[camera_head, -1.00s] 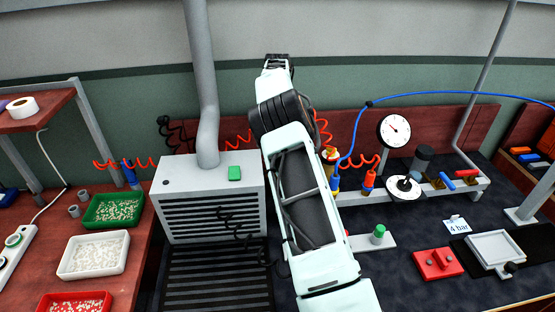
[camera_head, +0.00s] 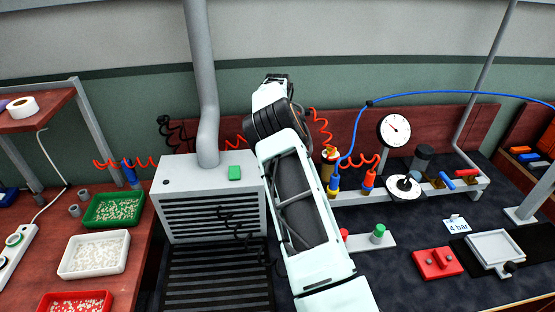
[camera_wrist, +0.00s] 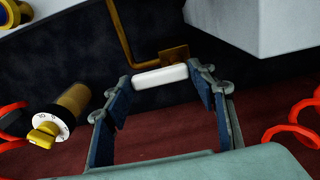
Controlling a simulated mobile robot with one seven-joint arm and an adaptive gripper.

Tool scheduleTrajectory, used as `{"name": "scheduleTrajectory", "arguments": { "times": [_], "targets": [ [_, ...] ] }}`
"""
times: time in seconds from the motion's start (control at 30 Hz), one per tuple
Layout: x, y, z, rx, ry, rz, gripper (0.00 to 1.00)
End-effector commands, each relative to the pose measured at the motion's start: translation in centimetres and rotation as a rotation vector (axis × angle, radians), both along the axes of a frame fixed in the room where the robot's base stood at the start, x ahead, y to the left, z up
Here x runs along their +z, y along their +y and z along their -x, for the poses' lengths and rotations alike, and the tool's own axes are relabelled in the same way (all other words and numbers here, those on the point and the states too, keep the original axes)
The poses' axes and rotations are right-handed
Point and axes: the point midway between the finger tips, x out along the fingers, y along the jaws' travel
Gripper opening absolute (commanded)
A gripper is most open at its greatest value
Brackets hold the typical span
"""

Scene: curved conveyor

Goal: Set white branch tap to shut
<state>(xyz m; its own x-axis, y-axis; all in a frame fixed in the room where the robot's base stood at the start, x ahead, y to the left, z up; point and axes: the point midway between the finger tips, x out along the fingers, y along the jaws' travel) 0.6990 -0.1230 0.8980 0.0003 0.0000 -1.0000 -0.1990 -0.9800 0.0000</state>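The white tap handle (camera_wrist: 160,76) shows in the wrist view as a short white bar, lying roughly crosswise in the picture, in front of a brass pipe (camera_wrist: 128,40) and fitting. My gripper (camera_wrist: 163,80) is open, its two blue-padded fingers on either side of the handle near the fingertips. I see no clear grip on it, and cannot tell whether either finger touches it. In the head view my arm hides the white tap, and my fingers cannot be made out there.
A dial with a yellow knob (camera_wrist: 45,132) lies left of my fingers in the wrist view, with red coiled hose (camera_wrist: 290,125) at the right. The head view shows a grey vented box (camera_head: 210,175), a blue tap (camera_head: 446,180), a red tap (camera_head: 467,173) and a gauge (camera_head: 394,131).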

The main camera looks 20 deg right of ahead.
Motion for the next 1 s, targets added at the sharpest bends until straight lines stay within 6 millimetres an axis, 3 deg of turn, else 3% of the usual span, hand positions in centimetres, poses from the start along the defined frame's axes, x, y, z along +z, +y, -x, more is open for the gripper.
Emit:
{"name": "scheduleTrajectory", "arguments": {
  "times": [0.1,0.47,1.0],
  "targets": [
    [0.0,0.0,0.0,0.000,0.000,0.001,0.28],
    [0.1,0.0,0.2,-0.059,0.001,0.001,0.28],
    [0.1,0.5,1.0,-0.498,-0.001,0.000,0.28]
  ]
}}
